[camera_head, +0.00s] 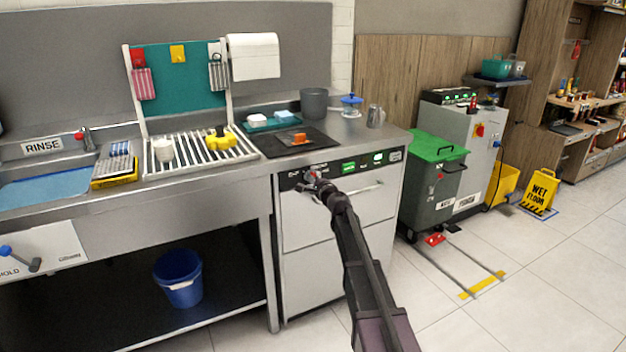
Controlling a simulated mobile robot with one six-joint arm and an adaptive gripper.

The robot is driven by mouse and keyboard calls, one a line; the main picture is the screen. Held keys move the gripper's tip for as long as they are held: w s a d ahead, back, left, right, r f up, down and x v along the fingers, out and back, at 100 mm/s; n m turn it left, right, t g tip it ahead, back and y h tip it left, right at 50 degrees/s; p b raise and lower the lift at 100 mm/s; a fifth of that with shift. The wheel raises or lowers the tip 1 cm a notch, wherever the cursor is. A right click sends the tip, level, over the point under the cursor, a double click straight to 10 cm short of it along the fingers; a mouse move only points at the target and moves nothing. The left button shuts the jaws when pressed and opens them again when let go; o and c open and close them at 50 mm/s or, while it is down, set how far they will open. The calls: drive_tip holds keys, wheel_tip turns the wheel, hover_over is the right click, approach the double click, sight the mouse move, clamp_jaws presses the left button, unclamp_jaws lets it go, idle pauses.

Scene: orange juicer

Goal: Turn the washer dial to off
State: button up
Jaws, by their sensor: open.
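The washer (318,246) is the pale undercounter machine right of the sink bench. Its dark control panel (333,166) runs along the top of the front, with green lit displays toward the right. My gripper (311,178) is at the left part of this panel, where the dial seems to be. The gripper is open, with its fingers close to the panel. The dial is small and mostly hidden by the gripper, so its setting and any contact cannot be told. A bar handle (366,189) shows on the washer front to the right of my arm.
A drying rack (243,151) with a yellow item (220,138) sits on the counter at left. A grey pot (314,103) stands at the back. A blue bucket (178,278) is under the sink bench. A green-lidded bin (432,190) stands to the right. Floor in front is clear.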

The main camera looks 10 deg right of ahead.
drive_tip(key=shift+c, duration=0.2)
drive_tip(key=c, duration=1.1)
drive_tip(key=shift+n, duration=0.3)
drive_tip(key=n, duration=0.5)
drive_tip(key=shift+f, duration=0.1)
drive_tip(key=n, duration=0.6)
drive_tip(key=shift+d+f, duration=0.1)
drive_tip(key=shift+n, duration=0.3)
